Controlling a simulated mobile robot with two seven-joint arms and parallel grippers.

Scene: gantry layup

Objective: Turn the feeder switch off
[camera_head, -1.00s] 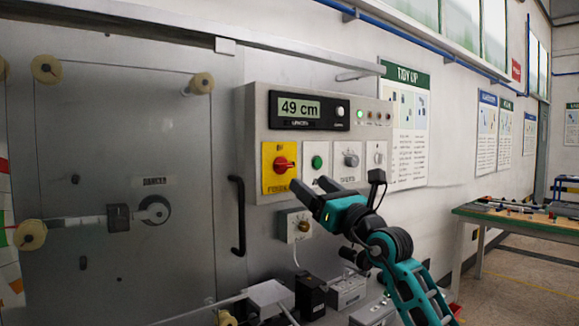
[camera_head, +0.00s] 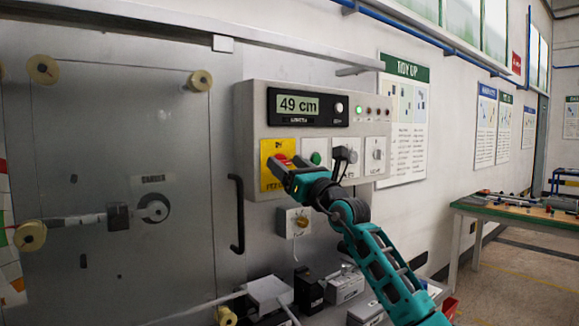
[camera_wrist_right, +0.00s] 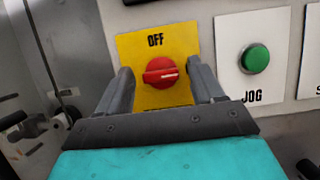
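The feeder switch is a red rotary knob (camera_head: 282,158) on a yellow plate (camera_head: 266,148) at the lower left of the grey control box. In the right wrist view the knob (camera_wrist_right: 160,72) has its white mark pointing right, and "OFF" is printed above it on the yellow plate (camera_wrist_right: 183,40). My right gripper (camera_head: 286,168) is at the switch. In the wrist view its fingers (camera_wrist_right: 160,68) are open, one on each side of the knob, with gaps showing. The plate's lower part is hidden by the gripper. My left gripper is not in view.
A green JOG button (camera_wrist_right: 254,58) is just right of the switch, with more controls beyond. A display (camera_head: 298,106) reading 49 cm is above. A small knob box (camera_head: 294,222) is below, and a black door handle (camera_head: 237,213) is left.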

